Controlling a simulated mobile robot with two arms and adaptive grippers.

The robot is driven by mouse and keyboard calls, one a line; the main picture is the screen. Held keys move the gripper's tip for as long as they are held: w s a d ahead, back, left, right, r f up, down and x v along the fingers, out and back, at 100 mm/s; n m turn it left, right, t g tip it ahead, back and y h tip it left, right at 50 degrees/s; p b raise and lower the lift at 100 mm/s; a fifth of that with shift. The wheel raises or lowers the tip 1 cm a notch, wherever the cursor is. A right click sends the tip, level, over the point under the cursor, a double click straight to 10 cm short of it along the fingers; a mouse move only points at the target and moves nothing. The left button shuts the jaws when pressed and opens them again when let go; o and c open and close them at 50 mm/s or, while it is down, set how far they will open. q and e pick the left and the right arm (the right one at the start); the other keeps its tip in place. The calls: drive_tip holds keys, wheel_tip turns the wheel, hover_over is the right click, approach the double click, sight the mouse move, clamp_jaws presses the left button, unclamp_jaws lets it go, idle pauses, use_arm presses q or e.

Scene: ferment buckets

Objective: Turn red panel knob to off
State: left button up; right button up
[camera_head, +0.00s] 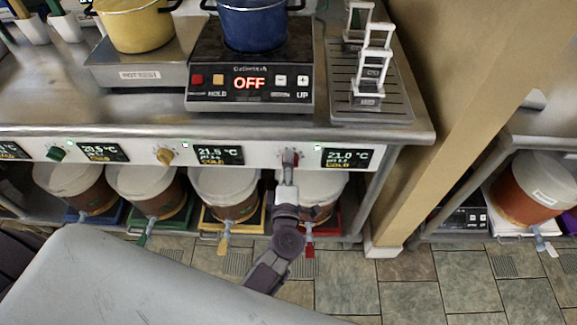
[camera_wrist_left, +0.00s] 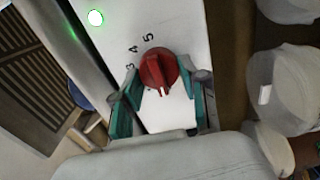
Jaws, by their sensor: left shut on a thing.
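The red panel knob (camera_head: 290,157) sits on the white front panel (camera_head: 260,158) under the counter, left of the display reading 21.0 °C. My left gripper (camera_head: 288,168) reaches up to it from below and covers part of it. In the left wrist view, the red knob (camera_wrist_left: 156,68) lies between the teal finger pads of my left gripper (camera_wrist_left: 160,88), which is shut on it. The knob's white mark points to the bottom of that view. Numbers 3, 4 and 5 show beside the knob. A green light (camera_wrist_left: 95,17) is lit on the panel. My right gripper is not in view.
A hot plate (camera_head: 250,75) showing OFF carries a blue pot (camera_head: 253,25). A tan pillar (camera_head: 450,120) stands to the right.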

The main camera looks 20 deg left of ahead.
use_arm(q)
drive_tip(key=shift+f+n, duration=0.1)
drive_tip(key=shift+n, duration=0.2)
drive_tip(key=o, duration=1.1)
drive_tip(key=v, duration=1.2)
